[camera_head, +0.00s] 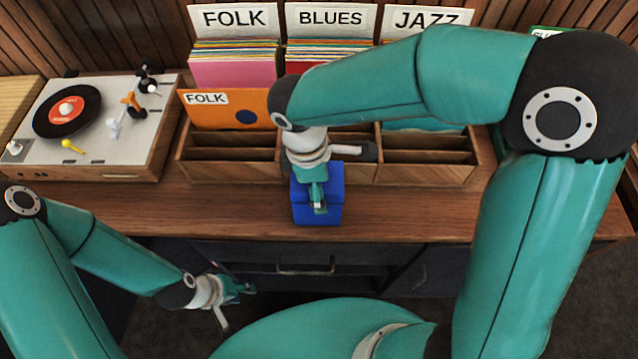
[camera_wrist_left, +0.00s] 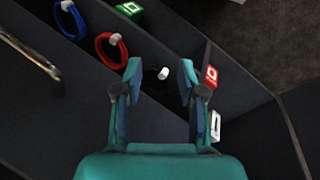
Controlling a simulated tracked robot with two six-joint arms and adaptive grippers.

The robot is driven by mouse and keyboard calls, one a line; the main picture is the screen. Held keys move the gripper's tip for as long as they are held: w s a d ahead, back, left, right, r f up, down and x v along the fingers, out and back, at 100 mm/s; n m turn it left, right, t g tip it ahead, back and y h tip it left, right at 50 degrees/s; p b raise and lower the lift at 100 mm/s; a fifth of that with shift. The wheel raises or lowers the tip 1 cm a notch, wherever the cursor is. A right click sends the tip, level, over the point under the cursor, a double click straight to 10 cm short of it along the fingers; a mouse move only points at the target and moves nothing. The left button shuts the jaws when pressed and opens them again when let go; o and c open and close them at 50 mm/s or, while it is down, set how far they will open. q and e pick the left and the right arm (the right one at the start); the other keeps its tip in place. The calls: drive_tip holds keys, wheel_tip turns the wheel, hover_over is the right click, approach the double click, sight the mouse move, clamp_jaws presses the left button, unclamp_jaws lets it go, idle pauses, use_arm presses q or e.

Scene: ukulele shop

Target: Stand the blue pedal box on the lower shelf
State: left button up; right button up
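The blue pedal box (camera_head: 300,212) stands on the wooden counter near its front edge, in front of the record crate. My right gripper (camera_head: 318,203) is directly over it, with a teal finger across its top and front. The box's far side is hidden, so I cannot tell whether the fingers grip it. My left gripper (camera_head: 238,303) is low in front of the cabinet, below the counter. In the left wrist view it is open and empty (camera_wrist_left: 160,78), facing a dark shelf (camera_wrist_left: 175,45) that appears to be the lower shelf.
The shelf holds a blue cable coil (camera_wrist_left: 70,20), a red coil (camera_wrist_left: 112,50), a dark coil with a white tie (camera_wrist_left: 161,73), a green box (camera_wrist_left: 130,9), a red box (camera_wrist_left: 211,77) and a white box (camera_wrist_left: 215,126). A turntable (camera_head: 95,130) and record crate (camera_head: 235,170) occupy the counter.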

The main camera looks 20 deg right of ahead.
drive_tip(key=o, duration=1.5)
drive_tip(key=shift+o, duration=0.2)
